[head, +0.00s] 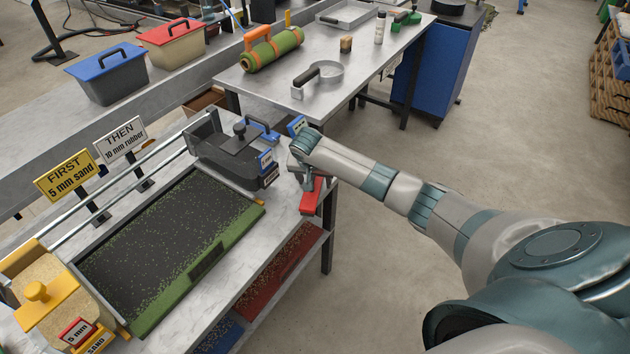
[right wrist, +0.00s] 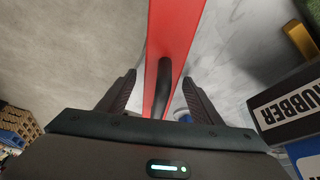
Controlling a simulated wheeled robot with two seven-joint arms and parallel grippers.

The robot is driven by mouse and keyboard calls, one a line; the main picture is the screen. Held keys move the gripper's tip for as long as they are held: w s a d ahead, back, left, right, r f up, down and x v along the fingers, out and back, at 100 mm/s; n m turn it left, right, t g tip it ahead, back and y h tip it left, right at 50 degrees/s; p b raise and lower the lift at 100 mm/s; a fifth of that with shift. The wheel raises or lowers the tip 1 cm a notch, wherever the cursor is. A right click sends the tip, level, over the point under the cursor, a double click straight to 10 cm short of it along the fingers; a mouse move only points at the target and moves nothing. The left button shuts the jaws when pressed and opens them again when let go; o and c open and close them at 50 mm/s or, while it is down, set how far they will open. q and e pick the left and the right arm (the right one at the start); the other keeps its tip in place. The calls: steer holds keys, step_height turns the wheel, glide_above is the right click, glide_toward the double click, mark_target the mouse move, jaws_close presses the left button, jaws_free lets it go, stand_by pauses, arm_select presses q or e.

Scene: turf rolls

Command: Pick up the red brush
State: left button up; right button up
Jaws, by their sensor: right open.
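The red brush (head: 311,197) lies at the right front edge of the near bench in the head view, partly hidden by my right gripper (head: 305,178). In the right wrist view the brush is a long red block (right wrist: 176,35) with a black handle (right wrist: 163,85). My right gripper (right wrist: 158,78) is open, with one finger on each side of the handle and a visible gap on both sides. The handle's near end runs down behind the gripper body. My left gripper is not in view.
A dark hopper labelled rubber (head: 232,158) stands close left of the right gripper; its label (right wrist: 290,103) shows in the right wrist view. A black tray with green rim (head: 215,258) and a yellow sand box (head: 38,292) lie further left. Open floor (head: 385,255) is right of the bench.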

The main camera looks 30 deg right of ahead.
stand_by(0.5)
steer(key=c, duration=1.2)
steer(key=shift+r, duration=0.1)
steer(key=shift+c, duration=0.2)
steer(key=shift+w+r+b, duration=0.1)
steer(key=shift+r+b, duration=0.25)
steer(key=shift+r, duration=0.25)
step_height(320, 180, up, 2)
steer(key=shift+r+b, duration=0.15)
steer(key=shift+b, duration=0.25)
steer(key=s+d+r+b, duration=0.2)
steer(key=s+d+r, duration=0.4)
steer(key=s, duration=0.4)
steer(key=shift+r, duration=0.6)
